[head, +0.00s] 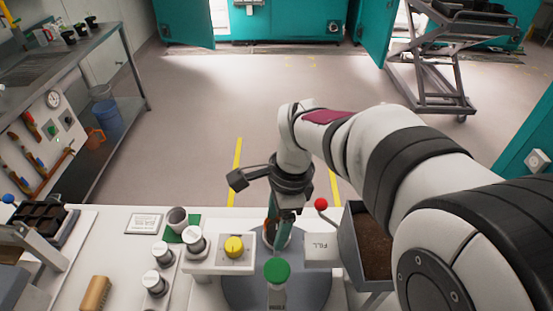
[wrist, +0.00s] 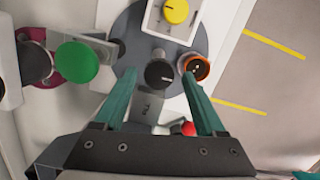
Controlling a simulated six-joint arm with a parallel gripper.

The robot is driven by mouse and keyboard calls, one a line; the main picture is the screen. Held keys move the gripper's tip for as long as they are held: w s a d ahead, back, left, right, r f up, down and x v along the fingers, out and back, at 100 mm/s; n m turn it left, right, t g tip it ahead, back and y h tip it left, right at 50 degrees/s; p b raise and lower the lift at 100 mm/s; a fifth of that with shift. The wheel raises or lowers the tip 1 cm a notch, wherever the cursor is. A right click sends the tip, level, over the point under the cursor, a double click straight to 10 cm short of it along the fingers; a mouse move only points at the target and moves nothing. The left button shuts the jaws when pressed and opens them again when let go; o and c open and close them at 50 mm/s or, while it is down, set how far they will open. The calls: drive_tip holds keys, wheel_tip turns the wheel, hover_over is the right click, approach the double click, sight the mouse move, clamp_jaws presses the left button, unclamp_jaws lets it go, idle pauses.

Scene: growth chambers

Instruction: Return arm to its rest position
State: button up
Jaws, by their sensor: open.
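My gripper (head: 284,222) is above the grey round plate (head: 235,288) at the front of the white bench, pointing down. In the wrist view my gripper (wrist: 158,76) shows two teal fingers spread apart with nothing held between them. A black-topped knob (wrist: 159,74) shows below, in the gap between the fingertips. An orange-rimmed cup (wrist: 196,66) is beside the right fingertip; I cannot tell whether they touch. In the head view the fingers partly hide that cup. My arm reaches in from the right.
A soil-filled bin (head: 374,242) is to the right.

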wheel_tip(320, 180, up, 3)
drive_tip(key=shift+r, duration=0.2)
drive_tip(key=shift+s+d+r, duration=0.1)
drive_tip(key=shift+s+d, duration=0.1)
drive_tip(key=shift+s, duration=0.15)
drive_tip(key=s+d+f+n, duration=0.1)
drive_tip(key=s+d+n, duration=0.2)
drive_tip(key=s, duration=0.5)
drive_tip(key=s+d+f+n, duration=0.1)
drive_tip(key=s+d+n, duration=0.2)
drive_tip(key=s+n, duration=0.3)
drive_tip(key=s, duration=0.3)
drive_tip(key=shift+s+d, duration=0.15)
drive_tip(key=shift+s, duration=0.05)
drive_tip(key=shift+f, duration=0.1)
